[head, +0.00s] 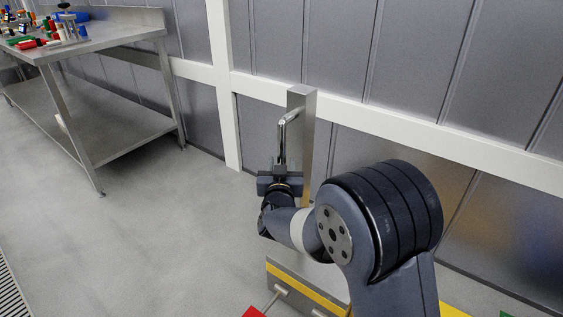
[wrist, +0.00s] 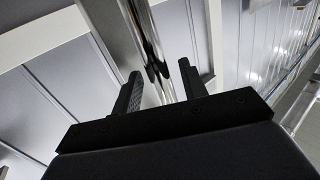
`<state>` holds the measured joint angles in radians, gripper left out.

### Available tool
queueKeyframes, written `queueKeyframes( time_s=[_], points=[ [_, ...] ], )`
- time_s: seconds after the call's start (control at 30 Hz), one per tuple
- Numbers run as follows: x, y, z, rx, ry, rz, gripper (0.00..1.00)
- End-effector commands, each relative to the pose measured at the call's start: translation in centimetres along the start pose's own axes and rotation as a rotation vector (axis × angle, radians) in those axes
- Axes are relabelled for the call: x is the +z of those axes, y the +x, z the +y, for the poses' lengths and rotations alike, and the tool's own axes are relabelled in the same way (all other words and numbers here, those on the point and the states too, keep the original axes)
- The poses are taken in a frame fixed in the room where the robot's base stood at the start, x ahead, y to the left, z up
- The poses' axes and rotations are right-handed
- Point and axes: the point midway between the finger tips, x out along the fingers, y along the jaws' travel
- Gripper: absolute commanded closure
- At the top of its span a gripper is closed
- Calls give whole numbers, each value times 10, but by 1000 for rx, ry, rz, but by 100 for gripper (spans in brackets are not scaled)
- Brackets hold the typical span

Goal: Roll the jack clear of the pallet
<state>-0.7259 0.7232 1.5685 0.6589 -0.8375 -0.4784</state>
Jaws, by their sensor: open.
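A tall brushed-metal post (head: 304,130) with a bent chrome handle (head: 282,135) stands near the wall. A low grey body with a yellow stripe (head: 300,284) lies below it; this looks like the jack, but my arm hides much of it. My gripper (head: 280,172) is at the lower part of the handle. In the wrist view my gripper's two black fingers (wrist: 160,80) are spread, and a chrome bar (wrist: 150,40) runs between them in the picture. I cannot tell if they touch it. I cannot make out the pallet with certainty.
A steel table (head: 98,36) with several small coloured items stands at upper left. A panelled grey wall (head: 420,60) with white rails runs close behind the post. Open grey floor (head: 170,230) lies to the left. A red piece (head: 254,312) shows at the bottom edge.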

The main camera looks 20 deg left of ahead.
Motion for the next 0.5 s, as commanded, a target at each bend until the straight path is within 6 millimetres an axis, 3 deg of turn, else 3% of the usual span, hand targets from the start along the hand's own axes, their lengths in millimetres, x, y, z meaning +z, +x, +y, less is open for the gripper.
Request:
queueKeyframes(
  time_s=[0.3, 0.5],
  points=[
    [-2, -58, -1, -2, 0, -1, 59],
    [-1, -86, -1, -3, 0, 0, 59]
  ],
)
